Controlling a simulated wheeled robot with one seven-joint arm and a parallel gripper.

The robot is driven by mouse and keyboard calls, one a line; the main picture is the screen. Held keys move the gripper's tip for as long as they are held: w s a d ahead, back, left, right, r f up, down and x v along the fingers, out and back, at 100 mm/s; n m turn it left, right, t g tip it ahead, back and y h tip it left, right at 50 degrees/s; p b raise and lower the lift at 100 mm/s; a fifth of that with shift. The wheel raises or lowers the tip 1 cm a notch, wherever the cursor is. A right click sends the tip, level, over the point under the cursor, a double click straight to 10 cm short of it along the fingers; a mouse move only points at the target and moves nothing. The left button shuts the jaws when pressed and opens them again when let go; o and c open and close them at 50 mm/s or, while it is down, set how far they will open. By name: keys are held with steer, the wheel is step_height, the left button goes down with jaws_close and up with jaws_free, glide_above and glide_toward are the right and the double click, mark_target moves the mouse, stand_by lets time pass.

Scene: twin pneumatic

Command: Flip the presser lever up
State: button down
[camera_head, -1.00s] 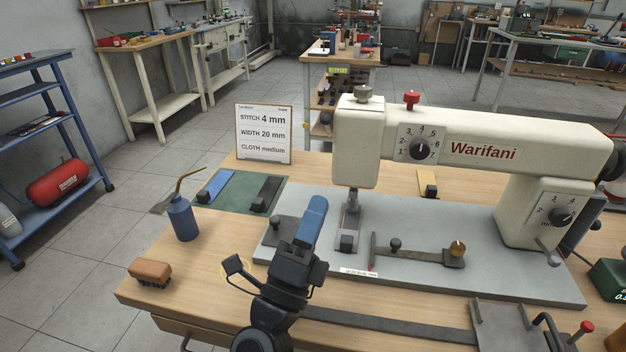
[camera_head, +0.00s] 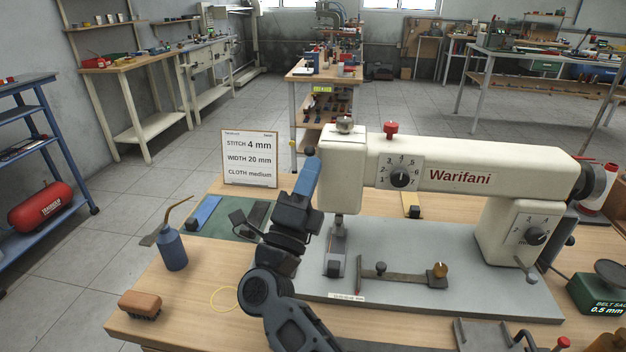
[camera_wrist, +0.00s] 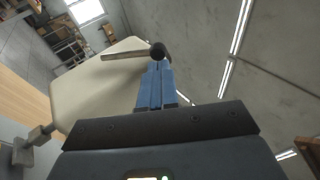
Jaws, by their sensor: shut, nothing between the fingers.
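The cream sewing machine (camera_head: 470,165) stands on its grey bed plate. In the wrist view its head housing (camera_wrist: 85,95) fills the left. The presser lever (camera_wrist: 125,54) is a thin grey bar ending in a black ball knob (camera_wrist: 157,50). My gripper (camera_head: 308,165) has blue fingers, shut and empty, pointing up beside the left side of the head. In the wrist view the fingertips (camera_wrist: 156,68) are right at the knob; I cannot tell whether they touch it. In the head view a dark spot, probably the knob, shows at the fingertips; the lever bar is hidden there.
A settings card (camera_head: 250,158) stands behind my gripper. A blue oil can (camera_head: 171,248) and a brush (camera_head: 140,305) are on the table to the left. The presser foot area (camera_head: 334,262) lies under the head. Air above the table's left side is free.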

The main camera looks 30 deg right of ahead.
steer(key=shift+r+p, duration=0.45)
steer(key=shift+p, duration=0.45)
steer(key=shift+w+d+r+g+y+p, duration=0.2)
steer(key=shift+r+y+p, duration=0.15)
steer(key=shift+p, duration=0.2)
steer(key=shift+w+d+r+g+y+p, duration=0.1)
steer(key=shift+w+r+y+p, duration=0.15)
steer(key=shift+r+p, duration=0.2)
